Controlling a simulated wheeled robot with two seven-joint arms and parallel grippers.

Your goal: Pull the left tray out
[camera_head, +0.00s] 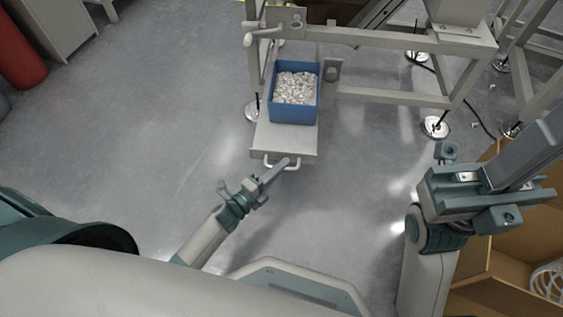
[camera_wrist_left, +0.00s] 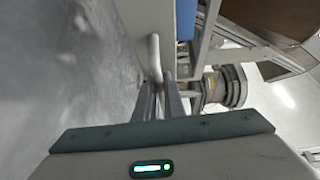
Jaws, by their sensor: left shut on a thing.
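The left tray (camera_head: 270,143) is a light grey, flat slide that sticks out from the frame toward me in the head view. A blue bin (camera_head: 294,113) full of small whitish pieces stands on it. A pale bar handle (camera_head: 295,166) is on the tray's front edge. My left gripper (camera_head: 282,167) is shut on this handle. In the left wrist view, the handle (camera_wrist_left: 155,58) runs between the two fingers (camera_wrist_left: 158,95). My right gripper (camera_head: 535,140) is at the right, away from the tray; its finger gap is unclear.
The grey metal frame (camera_head: 400,97) stands on round feet behind and right of the tray. An open cardboard box (camera_head: 490,258) is at the lower right, under my right arm. The floor (camera_head: 150,140) left of the tray is clear.

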